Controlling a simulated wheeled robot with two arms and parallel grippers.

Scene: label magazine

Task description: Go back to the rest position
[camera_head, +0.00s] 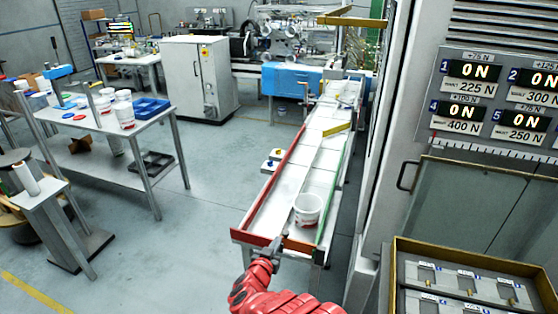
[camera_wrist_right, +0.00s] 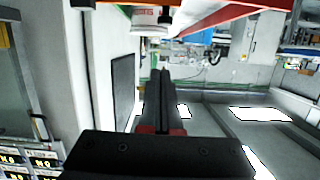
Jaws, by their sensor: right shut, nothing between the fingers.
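My right arm is red and comes in from the bottom of the head view. Its gripper (camera_head: 277,246) is at the near end of the conveyor, over the red end edge, and it is shut and empty. In the right wrist view the dark gripper fingers (camera_wrist_right: 160,95) are together with nothing between them. A white cup (camera_head: 308,208) stands upright on the conveyor (camera_head: 283,200), a little beyond and to the right of the gripper, apart from it. My left gripper is not in view.
A control panel (camera_head: 500,100) and a metal tray (camera_head: 465,285) are at the right. A table (camera_head: 90,130) with white cups and a blue bin (camera_head: 152,108) stands at the left. A grey cabinet (camera_head: 200,75) is further back. Floor between table and conveyor is mostly clear.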

